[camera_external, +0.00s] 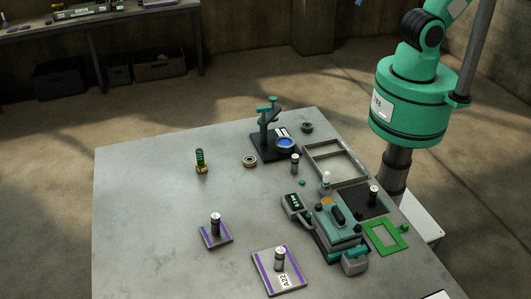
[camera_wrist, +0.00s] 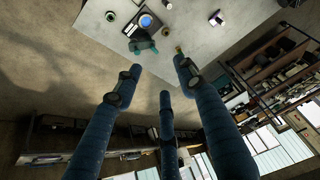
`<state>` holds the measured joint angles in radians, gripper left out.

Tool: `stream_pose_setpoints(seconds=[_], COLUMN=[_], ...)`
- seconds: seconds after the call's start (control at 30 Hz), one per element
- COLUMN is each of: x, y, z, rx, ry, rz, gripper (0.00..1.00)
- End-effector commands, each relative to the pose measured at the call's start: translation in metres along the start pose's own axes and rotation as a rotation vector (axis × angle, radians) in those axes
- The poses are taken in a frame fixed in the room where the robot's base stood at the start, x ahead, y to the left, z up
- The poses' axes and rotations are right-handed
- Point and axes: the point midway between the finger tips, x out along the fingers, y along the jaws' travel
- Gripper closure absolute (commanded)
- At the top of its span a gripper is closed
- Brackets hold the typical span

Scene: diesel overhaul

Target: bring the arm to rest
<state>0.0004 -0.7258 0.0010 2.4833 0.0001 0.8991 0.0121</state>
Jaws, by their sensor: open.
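My gripper (camera_wrist: 158,72) shows in the wrist view as three long dark blue fingers spread well apart, with nothing between them. The fingers point toward the grey table (camera_wrist: 195,30), which lies beyond their tips at the top of the picture. In the external view my arm rises at the upper right, beside the right edge of the table (camera_external: 140,220). My gripper is outside that view. No held object shows.
The table carries a black stand with a blue disc (camera_external: 285,143), a green-and-yellow part (camera_external: 200,160), a teal device (camera_external: 340,225), a green frame (camera_external: 385,237) and purple-edged plates with dark cylinders. The table's left side is clear. A shelf (camera_wrist: 270,65) stands right in the wrist view.

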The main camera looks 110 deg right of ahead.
Motion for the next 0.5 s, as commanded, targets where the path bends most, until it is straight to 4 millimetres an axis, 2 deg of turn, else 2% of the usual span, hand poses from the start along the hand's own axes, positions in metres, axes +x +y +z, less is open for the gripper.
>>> stream_pose_setpoints(seconds=[0.13,0.5], x=[-0.0013,-0.0009], y=[0.0000,0.0000], z=[0.0085,0.0094], rx=[-0.011,-0.013], ry=[0.007,0.008], rz=[0.000,0.000], gripper=[0.60,0.60])
